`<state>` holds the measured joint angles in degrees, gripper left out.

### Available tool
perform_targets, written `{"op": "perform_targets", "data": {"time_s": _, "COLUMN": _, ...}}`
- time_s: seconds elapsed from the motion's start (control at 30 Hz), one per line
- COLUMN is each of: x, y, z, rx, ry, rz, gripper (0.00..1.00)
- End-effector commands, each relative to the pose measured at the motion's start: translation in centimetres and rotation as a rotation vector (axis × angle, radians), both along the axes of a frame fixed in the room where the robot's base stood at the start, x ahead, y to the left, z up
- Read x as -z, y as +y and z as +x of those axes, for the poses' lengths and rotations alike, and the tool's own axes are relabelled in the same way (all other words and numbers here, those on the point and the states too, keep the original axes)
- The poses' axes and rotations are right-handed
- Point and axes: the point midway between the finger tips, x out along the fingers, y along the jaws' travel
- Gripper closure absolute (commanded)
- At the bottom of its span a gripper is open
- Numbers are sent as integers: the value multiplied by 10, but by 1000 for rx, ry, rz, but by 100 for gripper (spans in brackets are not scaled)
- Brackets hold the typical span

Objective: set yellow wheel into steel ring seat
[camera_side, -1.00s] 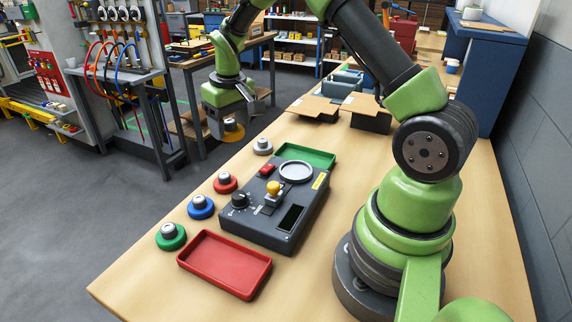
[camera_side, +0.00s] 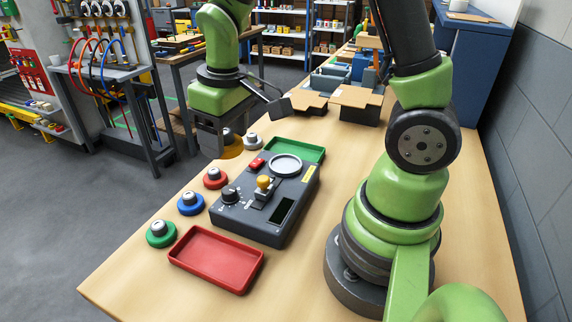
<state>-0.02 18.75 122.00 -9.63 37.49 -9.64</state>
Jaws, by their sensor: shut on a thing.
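My gripper (camera_side: 222,146) is shut on the yellow wheel (camera_side: 229,152) and holds it in the air, left of the grey wheel. Only part of the yellow wheel shows under the gripper. The steel ring seat (camera_side: 285,164) is a pale round ring on the far end of the dark control box (camera_side: 262,205). It looks empty. The gripper is to the left of the ring seat, apart from it. The gap between wheel and table cannot be judged well.
A grey wheel (camera_side: 252,141), a red wheel (camera_side: 215,179), a blue wheel (camera_side: 191,204) and a green wheel (camera_side: 161,235) stand left of the box. A red tray (camera_side: 217,259) lies in front and a green tray (camera_side: 309,152) behind. The box carries a yellow-topped lever (camera_side: 264,184) and a knob. Open cartons (camera_side: 356,104) stand farther back.

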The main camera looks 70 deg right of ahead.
Motion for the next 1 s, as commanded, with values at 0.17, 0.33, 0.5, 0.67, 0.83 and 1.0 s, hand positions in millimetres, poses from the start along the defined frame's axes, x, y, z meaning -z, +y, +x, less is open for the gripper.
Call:
{"op": "perform_targets", "data": {"time_s": 0.17, "x": 2, "y": -19, "z": 0, "rx": 52, "ry": 1, "rz": 0, "gripper": 65}}
{"op": "perform_targets", "data": {"time_s": 0.33, "x": 8, "y": -72, "z": -7, "rx": 188, "ry": 1, "rz": 1, "gripper": 65}}
{"op": "perform_targets", "data": {"time_s": 0.5, "x": 13, "y": -121, "z": -23, "rx": 314, "ry": 2, "rz": 1, "gripper": 65}}
{"op": "perform_targets", "data": {"time_s": 0.67, "x": 17, "y": -146, "z": -35, "rx": 384, "ry": 0, "rz": 0, "gripper": 65}}
{"op": "perform_targets", "data": {"time_s": 0.83, "x": 41, "y": -152, "z": -40, "rx": 400, "ry": 7, "rz": 3, "gripper": 65}}
{"op": "perform_targets", "data": {"time_s": 1.0, "x": 69, "y": -152, "z": -39, "rx": 399, "ry": 5, "rz": 1, "gripper": 65}}
